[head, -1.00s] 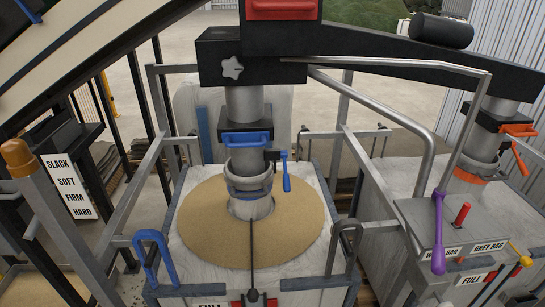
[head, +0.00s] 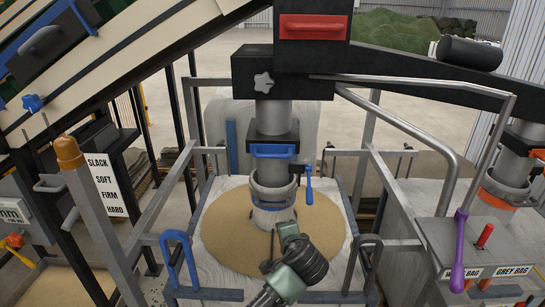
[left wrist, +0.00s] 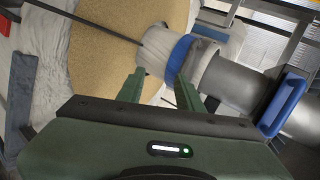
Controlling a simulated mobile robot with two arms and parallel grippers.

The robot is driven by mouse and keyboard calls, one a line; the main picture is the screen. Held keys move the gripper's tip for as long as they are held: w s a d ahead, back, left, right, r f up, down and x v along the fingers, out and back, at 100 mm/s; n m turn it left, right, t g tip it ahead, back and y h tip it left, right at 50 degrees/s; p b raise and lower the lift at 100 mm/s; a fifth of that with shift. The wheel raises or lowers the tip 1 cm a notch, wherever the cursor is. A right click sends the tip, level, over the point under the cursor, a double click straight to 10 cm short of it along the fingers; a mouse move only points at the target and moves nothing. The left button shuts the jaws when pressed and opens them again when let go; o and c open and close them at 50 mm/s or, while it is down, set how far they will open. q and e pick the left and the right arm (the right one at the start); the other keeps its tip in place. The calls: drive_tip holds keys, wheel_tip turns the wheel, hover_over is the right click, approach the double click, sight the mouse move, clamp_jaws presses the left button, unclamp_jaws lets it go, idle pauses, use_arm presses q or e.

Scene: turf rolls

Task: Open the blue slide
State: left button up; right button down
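The blue slide shows as a blue handle (head: 273,151) on the front of a black block around the grey spout, above the sand-filled bag (head: 225,235). In the left wrist view the blue handle (left wrist: 286,104) is at the right, beyond my fingers. My left gripper (head: 288,232) is in front of the spout, below the handle and apart from it. In the left wrist view its two green fingers (left wrist: 160,77) are spread with nothing between them, pointing towards the spout's blue-banded lower end (left wrist: 178,58). My right gripper is not in view.
A blue lever (head: 309,190) hangs right of the spout. Grey frame rails with a blue hook (head: 180,258) surround the bag. A second spout with an orange collar (head: 502,195) and a control box with a purple lever (head: 459,250) stand at the right.

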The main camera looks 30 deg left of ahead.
sight(273, 157)
use_arm(q)
drive_tip(key=w+a+r+y, duration=0.2)
drive_tip(key=w+r+y, duration=0.1)
drive_tip(key=r, duration=0.6)
drive_tip(key=w+a+r+y, duration=0.2)
drive_tip(key=w+a+r, duration=0.1)
drive_tip(key=r, duration=0.7)
drive_tip(key=shift+t, duration=0.4)
drive_tip(key=p+x, duration=0.2)
drive_tip(key=x, duration=0.4)
drive_tip(key=shift+w+d+f, duration=0.15)
drive_tip(key=shift+w, duration=0.05)
drive_tip(key=shift+w+a+f, duration=0.2)
drive_tip(key=shift+w+a, duration=0.15)
drive_tip(key=shift+a, duration=0.15)
clamp_jaws()
drive_tip(key=shift+f, duration=0.1)
